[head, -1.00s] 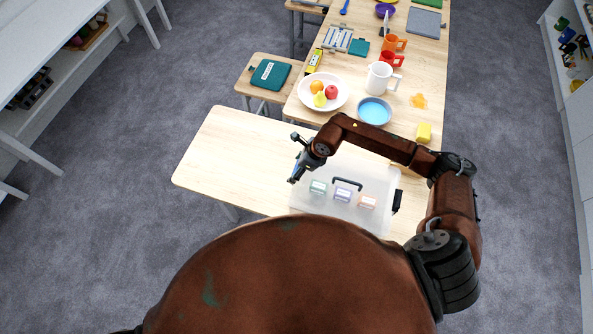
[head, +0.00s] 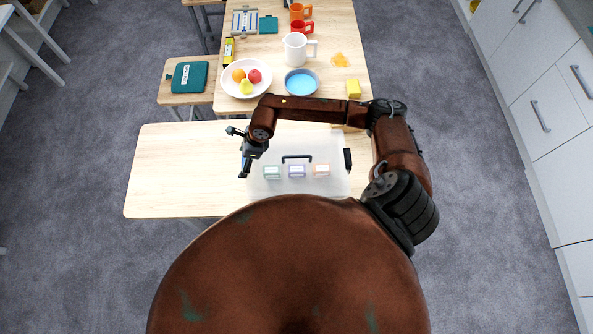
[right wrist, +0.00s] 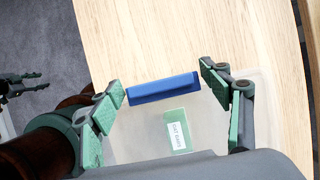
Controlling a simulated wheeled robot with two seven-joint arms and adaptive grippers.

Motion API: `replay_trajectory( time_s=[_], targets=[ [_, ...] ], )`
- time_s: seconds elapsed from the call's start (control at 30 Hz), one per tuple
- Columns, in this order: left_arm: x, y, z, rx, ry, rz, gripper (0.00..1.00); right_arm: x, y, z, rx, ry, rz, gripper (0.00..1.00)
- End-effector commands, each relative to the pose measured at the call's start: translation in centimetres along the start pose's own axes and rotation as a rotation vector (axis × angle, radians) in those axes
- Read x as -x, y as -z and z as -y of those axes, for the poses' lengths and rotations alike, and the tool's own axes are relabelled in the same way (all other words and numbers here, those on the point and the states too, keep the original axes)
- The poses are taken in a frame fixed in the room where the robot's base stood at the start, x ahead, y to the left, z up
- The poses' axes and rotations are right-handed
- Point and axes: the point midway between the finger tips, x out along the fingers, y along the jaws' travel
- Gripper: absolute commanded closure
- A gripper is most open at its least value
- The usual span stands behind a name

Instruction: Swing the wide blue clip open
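The wide blue clip (right wrist: 163,88) lies along the edge of a translucent lidded box (right wrist: 140,135) in the right wrist view. My right gripper (right wrist: 162,80) is open, with one finger near each end of the clip and gaps visible on both sides. In the head view, my right gripper (head: 244,170) is at the left edge of the box (head: 335,147), and the clip there is mostly hidden. A dark gripper-like part, probably my left gripper (right wrist: 22,82), shows at the far left of the right wrist view; its opening is unclear.
The box has a black handle (head: 297,157), a black clip (head: 348,160) on its right side and green, purple and pink labelled items. The wooden table left of the box is clear. A fruit plate (head: 229,89), blue bowl (head: 301,82) and white pitcher (head: 296,47) stand behind.

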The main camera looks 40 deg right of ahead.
Motion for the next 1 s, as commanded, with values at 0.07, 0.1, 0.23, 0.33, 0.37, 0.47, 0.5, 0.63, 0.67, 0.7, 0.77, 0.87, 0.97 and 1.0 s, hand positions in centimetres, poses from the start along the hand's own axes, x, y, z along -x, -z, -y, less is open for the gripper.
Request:
replay_trajectory(
  time_s=[0.07, 0.1, 0.23, 0.33, 0.37, 0.47, 0.5, 0.63, 0.67, 0.7, 0.77, 0.87, 0.97, 1.0],
  targets=[
    [0.0, 0.0, 0.0, 0.000, 0.000, 0.000, 0.60, 0.0, 0.0, 0.0, 0.000, 0.000, 0.000, 0.22],
    [0.0, 0.0, 0.0, 0.000, 0.000, 0.000, 0.60, 0.0, 0.0, 0.0, 0.000, 0.000, 0.000, 0.19],
    [0.0, 0.0, 0.0, 0.000, 0.000, 0.000, 0.60, 0.0, 0.0, 0.0, 0.000, 0.000, -0.001, 0.12],
    [0.0, 0.0, 0.0, 0.000, 0.000, 0.000, 0.60, 0.0, 0.1, 0.0, 0.000, 0.000, -0.001, 0.12],
    [0.0, 0.0, 0.0, 0.000, 0.000, 0.000, 0.60, 0.0, 0.1, 0.0, 0.000, 0.000, -0.001, 0.12],
    [0.0, 0.0, 0.0, 0.000, 0.000, 0.000, 0.60, 0.0, 0.1, 0.0, 0.000, 0.000, -0.001, 0.12],
    [0.0, 0.0, 0.0, 0.000, 0.000, 0.000, 0.60, 0.1, 0.1, 0.0, 0.000, 0.000, -0.001, 0.12],
    [0.4, 0.0, 0.0, 0.000, 0.000, 0.000, 0.60, 0.7, 0.0, 0.0, 0.000, 0.000, -0.001, 0.12],
    [0.6, 0.1, 0.0, 0.000, 0.000, 0.000, 0.60, 0.9, 0.0, 0.0, 0.000, 0.000, -0.001, 0.12],
    [0.8, 0.1, 0.0, 0.000, 0.000, 0.000, 0.60, 1.2, 0.0, 0.0, 0.000, 0.000, -0.001, 0.12],
    [1.1, 0.1, 0.0, 0.000, 0.000, -0.001, 0.60, 1.9, 0.0, 0.0, 0.000, 0.001, -0.002, 0.12],
    [1.7, 0.2, 0.1, 0.000, 0.000, -0.001, 0.60, 2.8, 0.0, 0.0, 0.000, 0.001, -0.002, 0.12],
    [2.2, 0.3, 0.1, 0.000, 0.000, -0.002, 0.60, 3.8, 0.0, 0.0, 0.000, 0.000, -0.002, 0.12],
    [2.4, 0.3, 0.1, 0.000, 0.000, -0.002, 0.60, 4.2, 0.0, 0.0, 0.000, 0.000, -0.002, 0.12]
  ],
)
